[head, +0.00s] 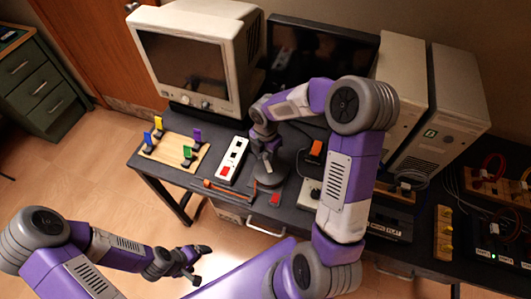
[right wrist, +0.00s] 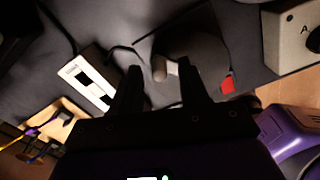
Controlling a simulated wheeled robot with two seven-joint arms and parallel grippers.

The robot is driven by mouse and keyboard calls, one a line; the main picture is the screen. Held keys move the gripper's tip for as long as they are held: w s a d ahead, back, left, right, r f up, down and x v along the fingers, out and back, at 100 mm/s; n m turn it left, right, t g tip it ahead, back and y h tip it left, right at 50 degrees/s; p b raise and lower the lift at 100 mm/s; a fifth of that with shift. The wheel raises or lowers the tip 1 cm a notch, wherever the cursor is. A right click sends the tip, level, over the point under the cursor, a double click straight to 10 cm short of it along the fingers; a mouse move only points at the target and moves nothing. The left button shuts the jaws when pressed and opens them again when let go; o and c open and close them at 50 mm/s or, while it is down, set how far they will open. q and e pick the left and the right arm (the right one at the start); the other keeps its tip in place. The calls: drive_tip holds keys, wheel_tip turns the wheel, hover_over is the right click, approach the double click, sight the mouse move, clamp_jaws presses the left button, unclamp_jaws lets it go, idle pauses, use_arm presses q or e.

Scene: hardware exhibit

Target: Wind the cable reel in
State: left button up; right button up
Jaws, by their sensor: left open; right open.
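The cable reel (head: 268,178) is a dark grey round drum on the desk, partly hidden under my right arm in the head view. In the right wrist view the dark reel (right wrist: 203,38) shows with a pale crank knob (right wrist: 158,70). My right gripper (head: 268,158) is over the reel and pointing down. In the right wrist view its open fingertips (right wrist: 159,68) lie on either side of the knob; I cannot tell whether they touch it. A red piece (head: 275,199) lies beside the reel. My left gripper (head: 202,264) is open and empty, in front of the desk over the floor.
Left of the reel are a white switch panel (head: 232,160) and a wooden board (head: 172,150) with coloured clips. A monitor (head: 197,60) and computer towers (head: 440,105) stand behind. An orange-topped block (head: 316,150) and a grey box (right wrist: 292,38) are to the right.

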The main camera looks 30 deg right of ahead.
drive_tip(key=shift+f, duration=0.25)
clamp_jaws()
